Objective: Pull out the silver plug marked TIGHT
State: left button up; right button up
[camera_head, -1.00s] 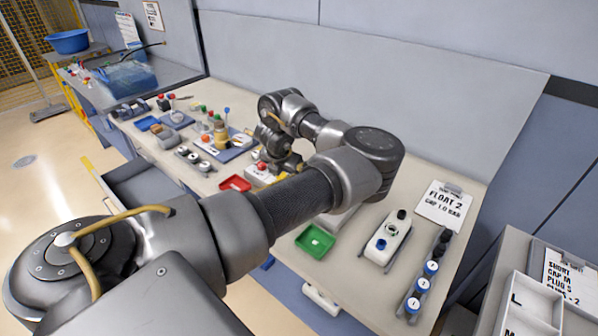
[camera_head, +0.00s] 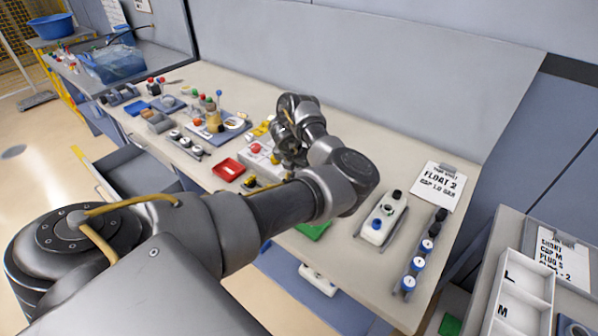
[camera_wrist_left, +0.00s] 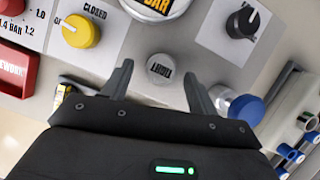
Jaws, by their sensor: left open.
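The silver plug (camera_wrist_left: 164,69) is a round metal cap with upside-down lettering that seems to read TIGHT, set in a pale panel in the left wrist view. My left gripper (camera_wrist_left: 158,71) is open, with one finger on each side of the plug. I cannot tell how deep the fingertips reach around it, and the gripper is not closed on it. In the head view, my left arm comes in from the left and bends back over the bench. The plug is hidden there behind the wrist. My right gripper is not in view.
Near the plug are a yellow knob (camera_wrist_left: 80,31) marked CLOSED, a black knob (camera_wrist_left: 243,20), a round BAR gauge (camera_wrist_left: 155,5) and a blue cap (camera_wrist_left: 247,109). A red tray (camera_head: 228,170) and a partly covered green tray (camera_head: 313,230) sit towards the bench front.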

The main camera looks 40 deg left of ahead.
pick_arm(q)
jog(key=shift+x, duration=0.8)
jog(key=shift+d, duration=0.1)
jog(key=c, duration=1)
jog(key=o, duration=0.3)
jog(key=shift+c, duration=0.9)
jog(key=shift+r, duration=0.3)
jog(key=shift+r, duration=0.15)
